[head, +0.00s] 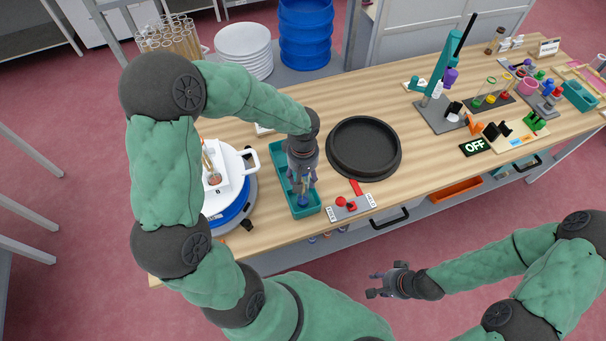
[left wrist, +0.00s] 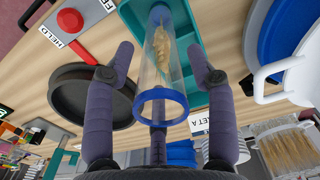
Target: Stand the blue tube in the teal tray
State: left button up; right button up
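The teal tray (head: 309,210) lies on the wooden bench below my left gripper (head: 303,182). The blue tube (left wrist: 160,70), clear with a blue rim and a wheat ear inside, shows in the left wrist view. Its far end is over or in the teal tray (left wrist: 205,82); contact with the floor cannot be made out. My left gripper (left wrist: 160,55) is open, its fingers spread on both sides of the tube with visible gaps. In the head view the gripper mostly hides the tube. My right gripper (head: 376,284) is open and empty in front of the bench.
A black round dish (head: 364,148) stands right of the tray. A small panel with a red button (head: 341,202) lies at the bench's front edge. A white pot with a blue band (head: 232,212) is close on the left. A teal stand (head: 440,75) is farther right.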

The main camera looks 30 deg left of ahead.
pick_arm(q)
jog(key=shift+r, duration=0.1)
notch_tip(320, 180, up, 12)
jog(key=shift+r+p, duration=0.1)
jog(key=shift+p, duration=1.15)
